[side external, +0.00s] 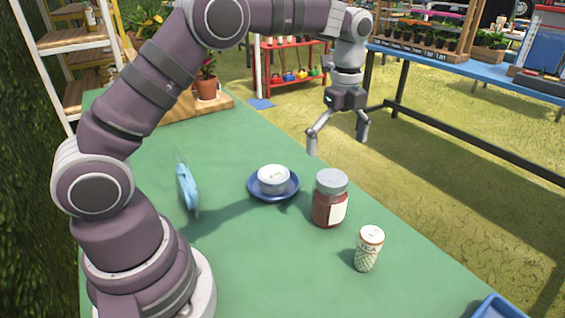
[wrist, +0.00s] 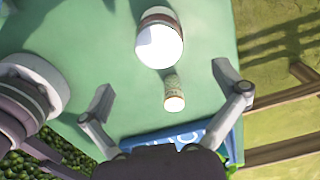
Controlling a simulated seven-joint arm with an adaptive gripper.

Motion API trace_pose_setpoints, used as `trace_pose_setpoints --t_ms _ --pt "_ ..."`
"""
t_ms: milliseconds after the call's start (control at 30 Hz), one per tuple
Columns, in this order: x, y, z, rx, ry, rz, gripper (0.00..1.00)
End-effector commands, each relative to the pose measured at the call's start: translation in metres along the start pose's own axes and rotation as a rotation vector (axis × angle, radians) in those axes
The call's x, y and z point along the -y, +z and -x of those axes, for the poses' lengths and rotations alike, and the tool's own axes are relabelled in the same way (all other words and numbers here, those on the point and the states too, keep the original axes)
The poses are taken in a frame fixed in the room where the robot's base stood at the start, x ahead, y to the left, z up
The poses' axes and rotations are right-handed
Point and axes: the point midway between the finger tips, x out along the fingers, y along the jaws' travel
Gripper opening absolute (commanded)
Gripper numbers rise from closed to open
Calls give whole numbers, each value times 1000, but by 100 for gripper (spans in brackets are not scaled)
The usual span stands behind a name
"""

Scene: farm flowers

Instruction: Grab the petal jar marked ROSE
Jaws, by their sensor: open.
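A glass jar (side external: 328,207) with dark red contents, a grey lid and a pale label stands upright on the green table. No word is readable on its label, so I cannot confirm ROSE. In the wrist view its pale lid (wrist: 160,45) shows near the top. My gripper (side external: 338,146) is open and empty, high above the table's far right side. Its spread fingers also show in the wrist view (wrist: 164,82).
A white tub (side external: 273,176) sits on a blue saucer (side external: 260,196) left of the jar. A light blue disc-like object (side external: 186,188) stands on edge further left. A blue tray (side external: 497,308) is at the front right corner. Flowerpots (side external: 207,87) stand at the back.

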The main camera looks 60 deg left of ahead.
Motion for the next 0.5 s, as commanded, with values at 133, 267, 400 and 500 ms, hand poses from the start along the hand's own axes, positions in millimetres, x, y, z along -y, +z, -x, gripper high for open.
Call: trace_pose_setpoints --t_ms 133,267,400,500 --pt "0 0 -22 -1 1 1 96" --pt "-2 0 -46 -1 3 3 96" --pt "-2 1 -70 -1 1 4 96" --pt "-2 1 -76 0 -2 3 96"
